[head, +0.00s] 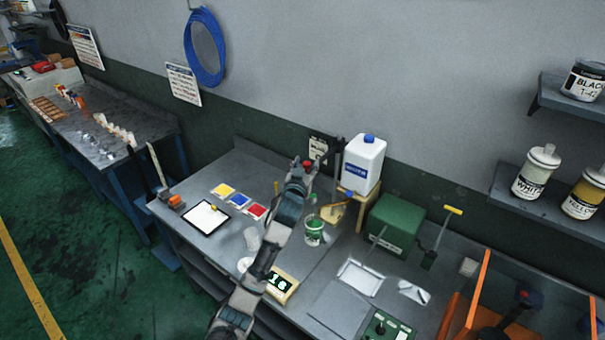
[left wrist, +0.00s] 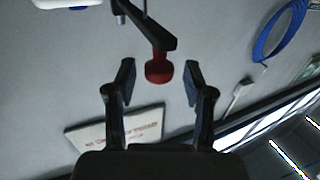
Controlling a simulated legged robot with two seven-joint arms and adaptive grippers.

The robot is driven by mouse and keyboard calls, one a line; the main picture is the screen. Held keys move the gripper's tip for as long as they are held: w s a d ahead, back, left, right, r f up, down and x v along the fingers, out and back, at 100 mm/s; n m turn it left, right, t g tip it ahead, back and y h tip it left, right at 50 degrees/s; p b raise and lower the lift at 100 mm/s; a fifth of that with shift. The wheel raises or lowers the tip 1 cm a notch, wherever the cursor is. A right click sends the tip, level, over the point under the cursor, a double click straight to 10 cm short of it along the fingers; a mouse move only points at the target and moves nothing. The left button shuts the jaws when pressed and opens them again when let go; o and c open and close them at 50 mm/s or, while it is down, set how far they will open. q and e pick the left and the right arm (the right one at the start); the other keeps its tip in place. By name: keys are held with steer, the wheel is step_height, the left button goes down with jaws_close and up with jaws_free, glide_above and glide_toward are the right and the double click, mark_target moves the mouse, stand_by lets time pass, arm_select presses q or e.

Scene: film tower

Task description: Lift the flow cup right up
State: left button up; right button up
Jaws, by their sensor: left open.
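My left gripper (head: 301,172) is raised over the grey workbench, near a dark upright stand (head: 335,165). It is open. In the left wrist view its two fingers (left wrist: 158,84) are apart, with a red rounded piece (left wrist: 158,70) showing between and slightly beyond them. The red piece is at the end of a dark bar (left wrist: 145,28); it also shows in the head view (head: 307,163) at the fingertips. I cannot tell whether it belongs to the flow cup, and I cannot make out the flow cup clearly. A white-and-green cup (head: 313,232) stands below on the bench.
A white jug with a blue cap (head: 362,165) stands just right of the stand. A green box (head: 396,222), a digital display (head: 281,285) and a tablet (head: 206,217) are on the bench. Wall shelves (head: 540,208) hold paint tins at right.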

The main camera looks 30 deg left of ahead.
arm_select(q)
steer(key=v, duration=1)
steer(key=shift+s+d, duration=0.15)
steer(key=shift+s, duration=0.2)
